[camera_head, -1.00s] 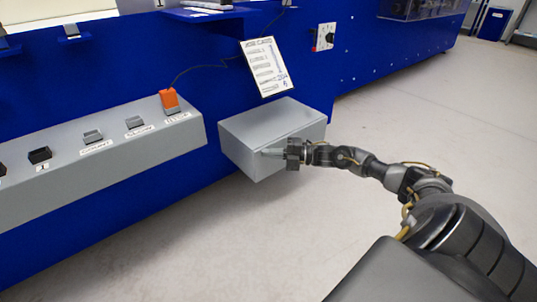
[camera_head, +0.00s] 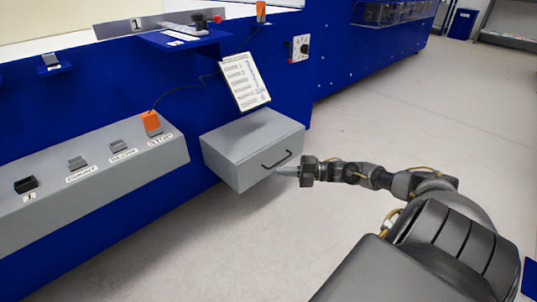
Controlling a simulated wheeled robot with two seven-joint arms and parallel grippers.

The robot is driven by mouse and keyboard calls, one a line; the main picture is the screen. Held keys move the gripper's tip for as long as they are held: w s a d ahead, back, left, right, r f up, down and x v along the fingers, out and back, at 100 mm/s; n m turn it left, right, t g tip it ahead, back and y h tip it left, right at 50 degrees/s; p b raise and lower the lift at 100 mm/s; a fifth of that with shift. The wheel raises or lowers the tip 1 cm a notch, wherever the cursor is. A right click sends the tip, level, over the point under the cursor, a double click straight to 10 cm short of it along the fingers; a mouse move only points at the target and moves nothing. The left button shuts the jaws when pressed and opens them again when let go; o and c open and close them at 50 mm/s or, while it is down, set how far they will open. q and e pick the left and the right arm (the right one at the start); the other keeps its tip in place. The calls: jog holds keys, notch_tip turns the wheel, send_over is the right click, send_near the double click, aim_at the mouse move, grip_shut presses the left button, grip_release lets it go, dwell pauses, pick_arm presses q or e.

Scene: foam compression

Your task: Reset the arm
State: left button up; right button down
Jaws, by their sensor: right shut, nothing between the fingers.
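My right gripper (camera_head: 287,170) is in front of the grey drawer box (camera_head: 232,152), at the lower right of its front face. The fingers are shut and hold nothing. The drawer's dark handle (camera_head: 277,160) shows just above and left of the fingertips. I cannot tell whether the fingertips touch the box front. The drawer looks closed. My right arm reaches in from the lower right. My left gripper is not in view.
A printed sheet (camera_head: 245,82) hangs above the box. The floor (camera_head: 400,120) at right is clear.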

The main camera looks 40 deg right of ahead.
jog(key=shift+s+d, duration=0.45)
jog(key=shift+d, duration=0.05)
